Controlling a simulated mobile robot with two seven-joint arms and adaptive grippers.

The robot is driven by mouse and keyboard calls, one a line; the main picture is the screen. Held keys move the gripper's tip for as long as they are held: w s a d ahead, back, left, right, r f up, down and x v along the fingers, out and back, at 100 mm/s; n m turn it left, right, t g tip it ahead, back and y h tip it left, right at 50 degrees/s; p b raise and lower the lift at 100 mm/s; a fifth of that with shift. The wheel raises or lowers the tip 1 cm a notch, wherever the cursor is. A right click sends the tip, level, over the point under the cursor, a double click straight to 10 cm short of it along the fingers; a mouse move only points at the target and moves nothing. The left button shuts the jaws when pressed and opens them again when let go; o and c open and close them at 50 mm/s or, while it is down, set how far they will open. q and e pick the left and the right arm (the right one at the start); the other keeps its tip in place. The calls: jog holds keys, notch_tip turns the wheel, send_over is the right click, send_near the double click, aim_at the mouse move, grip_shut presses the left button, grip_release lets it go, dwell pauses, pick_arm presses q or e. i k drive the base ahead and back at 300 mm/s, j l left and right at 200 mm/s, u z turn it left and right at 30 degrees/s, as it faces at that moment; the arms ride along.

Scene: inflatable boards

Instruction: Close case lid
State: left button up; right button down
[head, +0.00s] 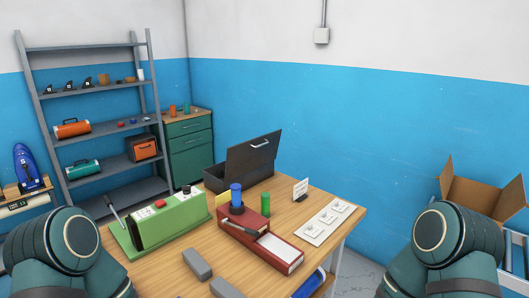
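A dark grey case (213,179) stands at the far corner of the wooden table (160,265) in the head view. Its lid (254,157) is open and stands up, leaning back, with a light handle on its face. The case's inside is partly hidden behind the lid and the things in front. Parts of my two arms show at the lower left and lower right edges. Neither of my grippers is in view.
In front of the case are a green machine (168,225), a red box (262,238) with a blue cylinder (236,194), a green cylinder (266,205) and a panel with switches (323,224). Grey blocks (197,264) lie nearer. A shelf (108,125) and green cabinet (190,145) stand behind.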

aim_at(244, 157)
jog(key=i+l, duration=0.2)
jog(key=l, duration=0.2)
jog(key=i+l, duration=0.2)
jog(key=l, duration=0.15)
jog(key=i+l, duration=0.25)
jog(key=l, duration=0.15)
jog(key=i+l, duration=0.2)
jog(key=l, duration=0.2)
jog(key=i+l, duration=0.2)
jog(key=l, duration=0.15)
jog(key=i+l, duration=0.2)
jog(key=l, duration=0.2)
jog(key=i+l, duration=0.25)
jog(key=l, duration=0.15)
